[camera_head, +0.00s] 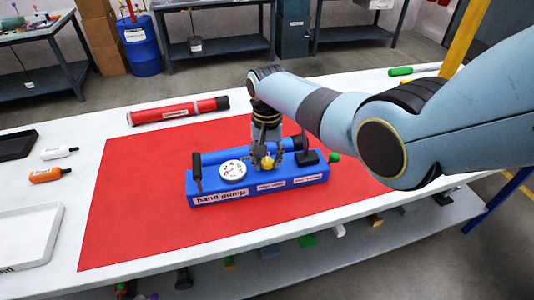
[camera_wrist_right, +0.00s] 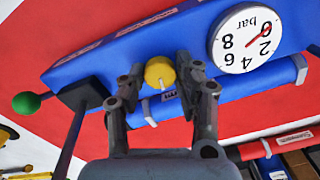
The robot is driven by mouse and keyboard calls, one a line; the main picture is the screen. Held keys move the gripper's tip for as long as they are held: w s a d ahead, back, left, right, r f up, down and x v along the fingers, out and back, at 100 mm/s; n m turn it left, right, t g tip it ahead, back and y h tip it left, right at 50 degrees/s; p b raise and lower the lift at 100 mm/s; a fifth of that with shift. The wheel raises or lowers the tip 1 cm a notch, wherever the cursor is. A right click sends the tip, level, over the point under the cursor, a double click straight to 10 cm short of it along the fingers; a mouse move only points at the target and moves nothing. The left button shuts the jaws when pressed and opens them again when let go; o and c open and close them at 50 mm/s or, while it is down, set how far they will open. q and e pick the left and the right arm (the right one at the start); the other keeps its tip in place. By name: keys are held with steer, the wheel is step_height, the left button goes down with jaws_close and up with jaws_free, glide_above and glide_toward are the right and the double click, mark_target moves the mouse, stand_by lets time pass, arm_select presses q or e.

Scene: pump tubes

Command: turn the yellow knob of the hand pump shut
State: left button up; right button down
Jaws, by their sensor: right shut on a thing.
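The blue hand pump (camera_head: 225,197) lies on a red mat (camera_head: 125,210) on the white table. Its yellow knob (camera_head: 267,162) sits on top, right of the round white gauge (camera_head: 233,170). My right gripper (camera_head: 266,155) reaches down over the knob. In the right wrist view my right gripper's fingers (camera_wrist_right: 160,80) are on both sides of the yellow knob (camera_wrist_right: 159,71), shut on it. A white pointer strip shows at the knob. The gauge (camera_wrist_right: 246,38) has a red needle. My left gripper is not in view.
A black lever with a green ball (camera_wrist_right: 26,104) stands near the gripper. A black handle (camera_head: 197,170) rises at the pump's left end. A red tube (camera_head: 175,113) lies behind the mat. Small bottles (camera_head: 50,174) and a white tray (camera_head: 27,235) are at left. The mat's front is clear.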

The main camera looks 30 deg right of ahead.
mark_target(267, 161)
steer(key=n+p, duration=0.1)
steer(key=n, duration=0.4)
steer(key=shift+r+n, duration=0.1)
steer(key=shift+n, duration=0.2)
steer(key=n+p, duration=0.1)
steer(key=n, duration=0.3)
steer(key=shift+n, duration=0.4)
steer(key=c, duration=0.9)
jaws_free()
steer(key=shift+c, duration=0.2)
step_height(267, 161, up, 12)
